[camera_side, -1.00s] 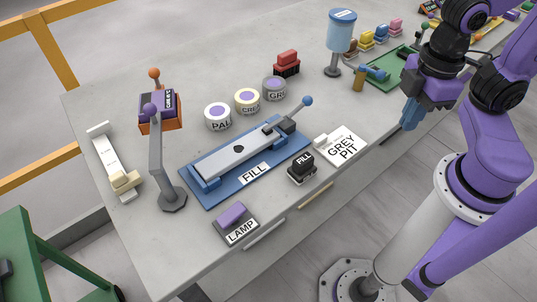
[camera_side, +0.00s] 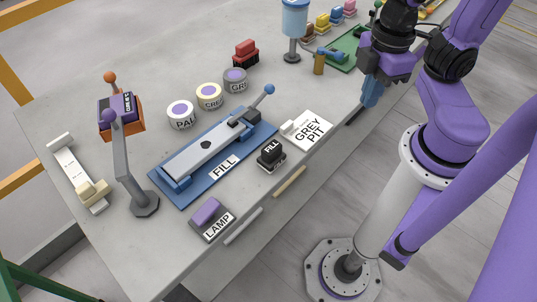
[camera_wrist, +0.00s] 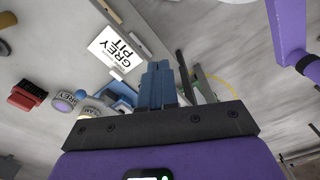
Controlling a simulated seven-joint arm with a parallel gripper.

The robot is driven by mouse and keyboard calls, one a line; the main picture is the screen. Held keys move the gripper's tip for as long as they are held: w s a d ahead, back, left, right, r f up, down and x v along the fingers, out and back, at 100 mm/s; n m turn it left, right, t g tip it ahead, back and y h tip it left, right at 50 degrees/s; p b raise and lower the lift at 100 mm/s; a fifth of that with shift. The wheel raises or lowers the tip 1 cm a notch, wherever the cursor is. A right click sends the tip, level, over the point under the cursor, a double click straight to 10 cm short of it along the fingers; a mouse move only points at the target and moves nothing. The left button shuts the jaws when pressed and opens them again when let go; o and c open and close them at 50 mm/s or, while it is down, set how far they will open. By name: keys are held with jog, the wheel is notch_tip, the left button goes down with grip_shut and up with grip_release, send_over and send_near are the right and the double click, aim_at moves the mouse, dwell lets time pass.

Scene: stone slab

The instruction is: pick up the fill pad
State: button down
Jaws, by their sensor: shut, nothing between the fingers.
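The fill pad (camera_side: 271,155) is a small black block labelled FILL on a pale base. It stands on the grey slab in the side view, at the front edge, right of a blue plate (camera_side: 172,198) also labelled FILL. My gripper (camera_side: 369,101) is well to the right of the pad, beyond the GREY PIT card (camera_side: 318,122), with its blue fingers pointing down. The fingers are shut and empty. They also show in the wrist view (camera_wrist: 159,70), beside the GREY PIT card (camera_wrist: 116,52). I cannot clearly make out the pad there.
The lever with a blue knob (camera_side: 269,90) rises from the blue plate behind the pad. A purple-topped LAMP block (camera_side: 208,213) is at the front left. Several round pots, a red brush-like block (camera_side: 246,52) and a blue dispenser (camera_side: 295,20) stand farther back.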

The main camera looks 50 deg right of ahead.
dwell(0.4)
jog(key=shift+c, duration=2)
grip_release()
jog(key=n, duration=0.5)
send_over(272, 147)
jog(key=f, duration=1.3)
jog(key=shift+w+d+f, duration=0.15)
jog(key=shift+w+d, duration=0.1)
jog(key=shift+w, duration=0.1)
jog(key=shift+s+a+f, duration=0.15)
jog(key=shift+f, duration=1.2)
jog(key=shift+s+a+f, duration=0.1)
jog(key=shift+s+f, duration=0.05)
jog(key=shift+f, duration=1.15)
